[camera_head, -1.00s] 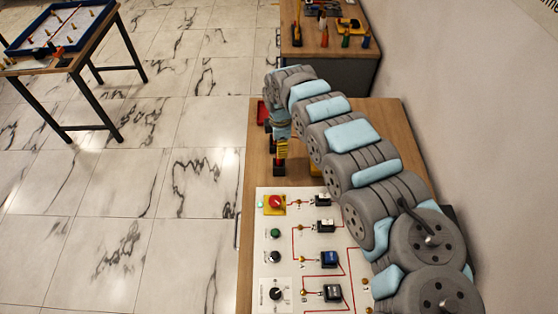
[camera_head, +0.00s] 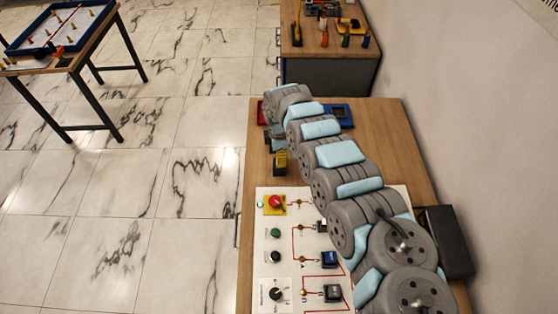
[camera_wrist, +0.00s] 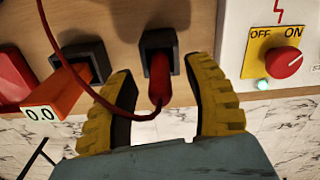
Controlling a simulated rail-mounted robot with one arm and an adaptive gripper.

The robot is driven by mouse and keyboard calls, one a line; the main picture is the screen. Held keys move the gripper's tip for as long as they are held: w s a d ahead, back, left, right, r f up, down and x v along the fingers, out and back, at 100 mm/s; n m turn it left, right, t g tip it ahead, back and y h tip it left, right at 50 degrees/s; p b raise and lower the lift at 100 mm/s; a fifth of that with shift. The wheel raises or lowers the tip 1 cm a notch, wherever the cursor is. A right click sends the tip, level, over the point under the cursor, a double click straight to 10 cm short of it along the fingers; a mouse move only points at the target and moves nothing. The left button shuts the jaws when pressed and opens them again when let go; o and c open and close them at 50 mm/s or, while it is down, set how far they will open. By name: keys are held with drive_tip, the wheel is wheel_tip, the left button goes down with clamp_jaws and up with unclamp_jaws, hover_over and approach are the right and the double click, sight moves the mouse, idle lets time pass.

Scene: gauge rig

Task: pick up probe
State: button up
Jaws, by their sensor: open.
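In the wrist view, the probe (camera_wrist: 159,80) is a red handle standing in a dark square holder (camera_wrist: 158,44). A dark red cable loops from its end to the upper left. My gripper (camera_wrist: 161,72) is open, with one yellow, black-padded finger on each side of the probe and a visible gap on both sides. In the head view, my gripper (camera_head: 279,160) is over the bench's left edge, beside the panel's top. The probe cannot be made out there.
A white wired panel (camera_head: 300,245) with a red knob (camera_wrist: 283,62) lies beside the gripper. A second dark holder (camera_wrist: 82,60) with an orange piece and a "0.0" display (camera_wrist: 42,113) are left of the probe. A blue-framed item (camera_head: 337,113) and a dark box (camera_head: 445,242) are on the bench.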

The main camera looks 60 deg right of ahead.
clamp_jaws()
idle(0.3)
